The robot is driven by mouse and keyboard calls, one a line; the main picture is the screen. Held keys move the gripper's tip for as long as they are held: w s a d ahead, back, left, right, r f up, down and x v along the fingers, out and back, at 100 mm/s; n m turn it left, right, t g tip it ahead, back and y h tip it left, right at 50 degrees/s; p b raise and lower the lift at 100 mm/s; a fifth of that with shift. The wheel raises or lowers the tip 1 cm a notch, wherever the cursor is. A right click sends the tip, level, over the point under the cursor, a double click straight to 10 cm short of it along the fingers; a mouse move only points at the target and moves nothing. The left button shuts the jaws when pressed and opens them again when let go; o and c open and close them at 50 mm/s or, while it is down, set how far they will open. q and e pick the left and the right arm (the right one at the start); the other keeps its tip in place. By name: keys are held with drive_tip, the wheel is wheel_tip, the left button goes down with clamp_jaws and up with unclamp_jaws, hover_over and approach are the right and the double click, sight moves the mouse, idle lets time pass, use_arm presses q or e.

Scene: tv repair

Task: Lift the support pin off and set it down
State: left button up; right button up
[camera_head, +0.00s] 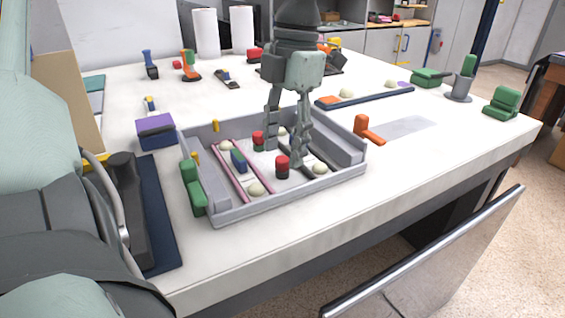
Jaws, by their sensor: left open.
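My left gripper (286,150) points down into a grey tray (290,202) on the white table, with its two fingers apart. A red-and-black cylinder (282,168) stands in the tray close to the fingers. I cannot tell whether either touches a finger. Small yellow pegs (215,126) rise at the tray's left and back edges. Which piece is the support pin is unclear. Part of the tray floor is hidden behind the gripper. My right gripper is not seen.
Pale round knobs and a blue block (238,160) sit on strips inside the tray. A green piece (193,188) is at its left wall. An orange piece (368,130) lies to the right beside a grey patch. The right front of the table (440,155) is clear.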

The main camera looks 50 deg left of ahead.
use_arm(q)
drive_tip(key=shift+f, duration=1)
drive_tip(key=c, duration=0.8)
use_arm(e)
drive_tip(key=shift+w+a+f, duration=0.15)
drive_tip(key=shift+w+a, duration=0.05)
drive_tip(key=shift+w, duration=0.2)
use_arm(q)
drive_tip(key=shift+a, duration=0.1)
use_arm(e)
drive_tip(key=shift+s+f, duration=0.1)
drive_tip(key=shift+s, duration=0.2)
